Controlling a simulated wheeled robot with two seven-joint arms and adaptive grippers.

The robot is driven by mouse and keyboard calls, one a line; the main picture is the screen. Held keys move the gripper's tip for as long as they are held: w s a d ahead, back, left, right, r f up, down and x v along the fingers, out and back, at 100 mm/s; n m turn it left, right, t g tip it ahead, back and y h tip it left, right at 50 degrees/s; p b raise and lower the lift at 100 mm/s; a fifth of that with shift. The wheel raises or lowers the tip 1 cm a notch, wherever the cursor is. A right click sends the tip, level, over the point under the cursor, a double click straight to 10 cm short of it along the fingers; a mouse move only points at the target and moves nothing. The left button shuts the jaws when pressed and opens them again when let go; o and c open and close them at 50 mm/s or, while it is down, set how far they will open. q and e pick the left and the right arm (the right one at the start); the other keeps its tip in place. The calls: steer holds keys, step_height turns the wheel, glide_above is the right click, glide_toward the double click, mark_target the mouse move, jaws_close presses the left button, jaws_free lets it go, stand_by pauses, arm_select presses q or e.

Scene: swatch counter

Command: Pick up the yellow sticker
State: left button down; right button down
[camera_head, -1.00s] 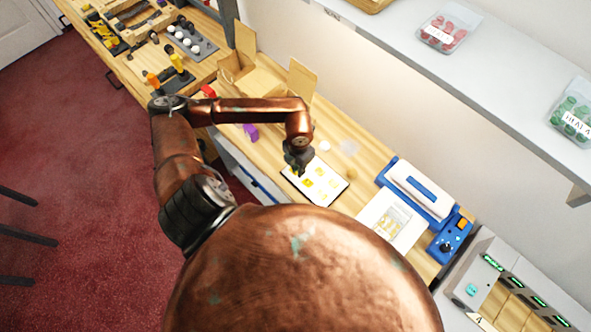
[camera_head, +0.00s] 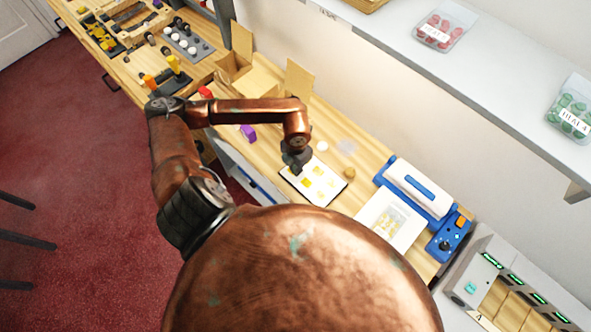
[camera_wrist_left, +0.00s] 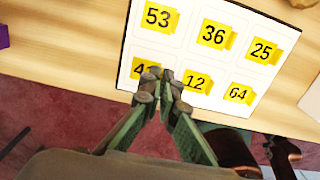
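A white sheet (camera_wrist_left: 192,53) with several numbered yellow stickers lies on the wooden counter. In the left wrist view the upper row has 53 (camera_wrist_left: 158,18), 36 (camera_wrist_left: 214,35) and 25 (camera_wrist_left: 263,50). The lower row has one partly covered that starts with 4 (camera_wrist_left: 143,70), then 12 (camera_wrist_left: 195,82) and 64 (camera_wrist_left: 238,93). My left gripper (camera_wrist_left: 166,78) is over the sheet's near edge, its fingertips together between the partly covered sticker and 12. I see nothing held. In the head view the sheet (camera_head: 331,196) lies beneath my left gripper (camera_head: 297,168). My right gripper is out of view.
A blue and white press-like machine (camera_head: 418,188) and a paper sheet (camera_head: 377,222) are to the right. A round brown item (camera_head: 347,173) lies beside the sticker sheet. A purple block (camera_head: 248,132) and open cardboard boxes (camera_head: 262,80) are to the left. A shelf (camera_head: 480,85) overhangs the back.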

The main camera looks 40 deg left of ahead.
arm_select(q)
steer(key=shift+r, duration=0.4)
steer(key=s+a+r+p, duration=0.1)
steer(key=s+r+p, duration=0.1)
steer(key=s+r, duration=1.2)
steer(key=shift+r+p, duration=0.3)
steer(key=shift+r, duration=0.65)
